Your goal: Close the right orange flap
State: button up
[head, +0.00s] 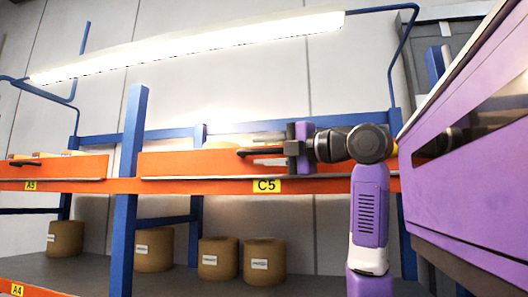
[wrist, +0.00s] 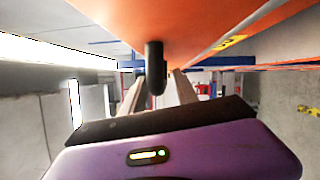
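The right orange flap (head: 195,163) is a long panel above the C5 label on the shelf. How far it is tilted is hard to tell. Its black handle (head: 246,152) sticks out near the right part of the panel. My gripper (head: 262,155) reaches in from the right, at the handle. In the wrist view the orange flap (wrist: 205,22) fills the top, and the dark handle (wrist: 154,68) lies between the two fingers of my gripper (wrist: 158,93). The fingers are apart, with visible gaps beside the handle.
A left orange flap (head: 70,168) with its own handle sits above label A5. A blue post (head: 128,185) stands between the bays. Several brown rolls (head: 218,258) stand on the lower shelf. A purple machine (head: 470,190) is close on the right. A lamp (head: 190,47) hangs above.

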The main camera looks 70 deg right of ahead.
aim_at(270, 151)
jog(key=shift+s, duration=0.1)
jog(key=b+v, duration=0.2)
jog(key=v, duration=0.4)
jog(key=shift+f, duration=0.1)
jog(key=shift+b+v, duration=0.4)
jog(key=shift+v, duration=0.45)
